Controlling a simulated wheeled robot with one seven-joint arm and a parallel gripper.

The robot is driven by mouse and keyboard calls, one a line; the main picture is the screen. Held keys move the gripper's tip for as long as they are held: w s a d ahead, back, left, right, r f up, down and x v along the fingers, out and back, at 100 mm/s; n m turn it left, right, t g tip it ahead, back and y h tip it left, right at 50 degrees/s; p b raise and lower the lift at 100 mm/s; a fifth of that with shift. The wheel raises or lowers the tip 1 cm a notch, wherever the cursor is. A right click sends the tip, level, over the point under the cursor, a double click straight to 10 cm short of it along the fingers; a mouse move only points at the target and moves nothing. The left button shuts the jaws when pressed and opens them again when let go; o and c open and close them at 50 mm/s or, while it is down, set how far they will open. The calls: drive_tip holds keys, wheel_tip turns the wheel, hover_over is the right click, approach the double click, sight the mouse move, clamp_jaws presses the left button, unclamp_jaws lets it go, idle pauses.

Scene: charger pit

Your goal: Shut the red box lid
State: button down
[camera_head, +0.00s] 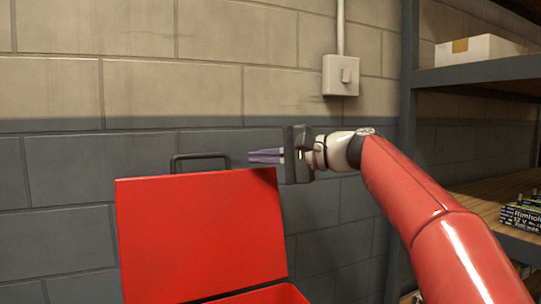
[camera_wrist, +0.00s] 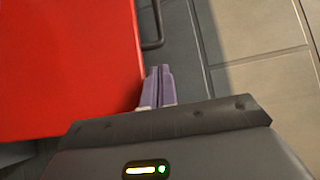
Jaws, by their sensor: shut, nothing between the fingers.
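The red box lid (camera_head: 200,235) stands raised, nearly upright, in the lower left of the head view. Its dark handle (camera_head: 200,160) sticks up from the lid's top edge. A strip of the red box's body (camera_head: 270,295) shows below the lid; the rest is cut off by the frame. My gripper (camera_head: 252,157) is at the lid's upper right corner, its purple fingers together and pointing left. In the wrist view the fingers (camera_wrist: 160,72) are shut and empty beside the edge of the red lid (camera_wrist: 65,60). I cannot tell whether they touch it.
A block wall (camera_head: 60,210) stands behind the box, with a grey switch box (camera_head: 341,75) on it. A shelf rack (camera_head: 480,73) at the right holds a white carton (camera_head: 475,50) and a printed battery box (camera_head: 522,215).

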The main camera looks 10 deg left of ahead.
drive_tip(key=shift+w+a+f+p, duration=0.1)
drive_tip(key=shift+w+a, duration=0.05)
drive_tip(key=shift+a, duration=0.7)
drive_tip(key=shift+w+a+f+p, duration=0.1)
drive_tip(key=shift+w+a+p, duration=0.05)
drive_tip(key=shift+a, duration=0.75)
drive_tip(key=shift+w+a+f+p, duration=0.1)
drive_tip(key=shift+w+a, duration=0.05)
drive_tip(key=shift+a, duration=0.7)
